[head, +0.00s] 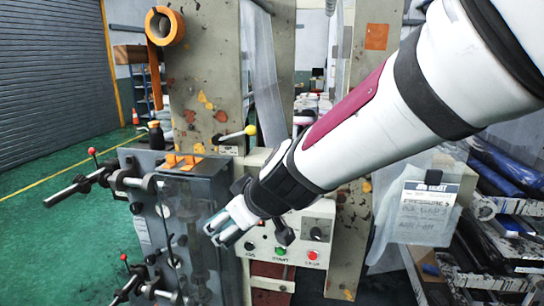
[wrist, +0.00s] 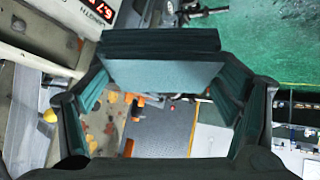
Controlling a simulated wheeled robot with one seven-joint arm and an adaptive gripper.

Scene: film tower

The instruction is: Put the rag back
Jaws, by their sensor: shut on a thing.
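My gripper (head: 227,224) is in the head view, in front of the press's control panel and beside the grey machine housing. Its two fingers stand well apart in the wrist view (wrist: 163,88), with a flat pale blue-grey piece, which I take as the rag (wrist: 165,74), spanning between their tips. The rag has a darker upper part. The gripper is shut on it. In the head view the rag is too small to make out clearly between the fingers.
The control panel (head: 312,235) has green and red buttons close to my gripper. Levers with red knobs stick out left. A hanging sign (head: 424,205) and shelves stand right. Green floor (head: 50,215) is open at left.

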